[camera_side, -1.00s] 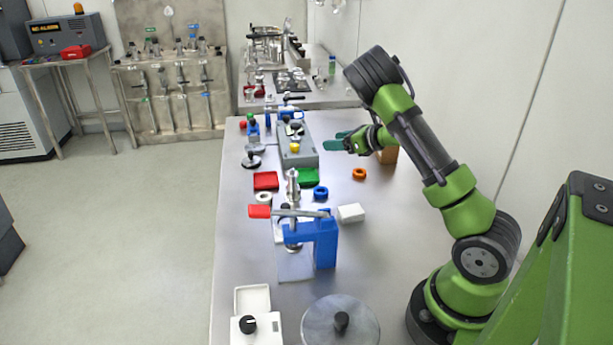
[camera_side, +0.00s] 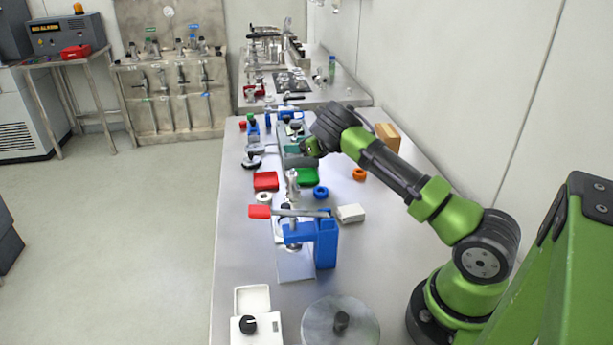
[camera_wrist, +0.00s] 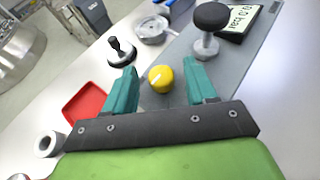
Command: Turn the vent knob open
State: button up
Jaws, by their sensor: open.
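The vent knob looks to be the small yellow knob (camera_wrist: 160,78) with a white pointer line, on a grey panel (camera_wrist: 237,70). In the wrist view it lies between the two teal fingers of my gripper (camera_wrist: 162,86), with a gap on each side. My gripper is open. I cannot tell whether the fingertips are down at the knob's height. In the side view my gripper (camera_side: 297,150) is over the grey panel, and the yellow knob is hidden behind it.
A black-topped knob (camera_wrist: 211,18) on a metal stem stands on the panel near the right finger, by a pressure display (camera_wrist: 240,22). A black-handled valve (camera_wrist: 121,50) is beyond the left finger.

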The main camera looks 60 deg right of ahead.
grip_shut()
dwell(0.3)
jog(key=shift+a+m+h, duration=0.1)
jog(key=shift+m+h, duration=0.3)
jog(key=shift+h, duration=0.1)
jog(key=m+h, duration=0.1)
jog(key=m+g+h, duration=0.1)
jog(key=h, duration=0.1)
jog(key=shift+a+m, duration=0.25)
jog(key=shift+m, duration=0.05)
jog(key=shift+w+a+m+g+h, duration=0.1)
jog(key=shift+m+g+h, duration=1.1)
jog(key=shift+m+h, duration=0.9)
grip_release()
